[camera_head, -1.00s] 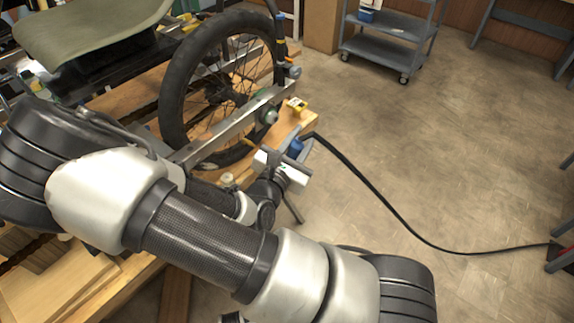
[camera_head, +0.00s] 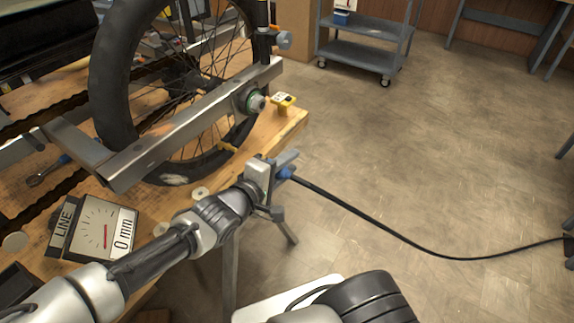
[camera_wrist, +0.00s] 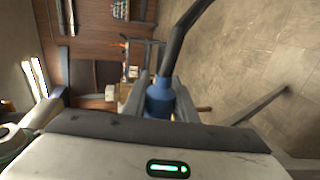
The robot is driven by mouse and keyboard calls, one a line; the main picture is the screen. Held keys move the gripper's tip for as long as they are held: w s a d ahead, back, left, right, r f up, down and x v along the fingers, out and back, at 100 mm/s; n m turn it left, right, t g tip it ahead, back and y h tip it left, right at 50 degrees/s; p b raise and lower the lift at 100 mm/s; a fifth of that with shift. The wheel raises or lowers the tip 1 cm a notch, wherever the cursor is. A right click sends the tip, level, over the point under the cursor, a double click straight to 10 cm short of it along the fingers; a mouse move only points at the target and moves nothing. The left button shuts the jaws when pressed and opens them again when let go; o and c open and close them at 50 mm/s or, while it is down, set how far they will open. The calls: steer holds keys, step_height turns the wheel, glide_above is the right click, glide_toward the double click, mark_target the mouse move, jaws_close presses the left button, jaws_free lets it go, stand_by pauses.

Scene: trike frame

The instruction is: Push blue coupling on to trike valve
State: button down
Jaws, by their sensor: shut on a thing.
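The blue coupling (camera_head: 287,173) is at the end of a black hose, beyond the bench's right edge. My gripper (camera_head: 290,160) is shut on it, clear of the wheel and frame. In the wrist view the coupling (camera_wrist: 160,100) sits between the fingers, with the hose rising from it. The trike wheel (camera_head: 112,95) stands behind a metal bar. A small yellowish piece (camera_head: 228,148) shows low at the wheel. I cannot tell for certain which part is the valve.
The hose (camera_head: 400,232) runs over the floor to the right. A grey cart (camera_head: 360,57) stands at the back. The floor right of the bench is mostly free.

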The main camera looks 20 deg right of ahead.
steer(key=shift+w+a+p, duration=0.6)
steer(key=shift+w+a, duration=0.25)
steer(key=shift+w, duration=0.3)
steer(key=shift+w+a+p, duration=0.55)
steer(key=shift+w+a, duration=0.3)
steer(key=shift+w, duration=0.3)
steer(key=shift+w+a, duration=0.5)
steer(key=shift+w, duration=0.2)
stand_by(0.5)
steer(key=shift+w+a+r+p, duration=0.15)
steer(key=shift+w+a+p, duration=0.4)
steer(key=shift+w, duration=0.25)
steer(key=c, duration=1.4)
jaws_free()
steer(key=shift+a+r, duration=0.1)
steer(key=shift+o, duration=0.2)
steer(key=shift+w, duration=0.1)
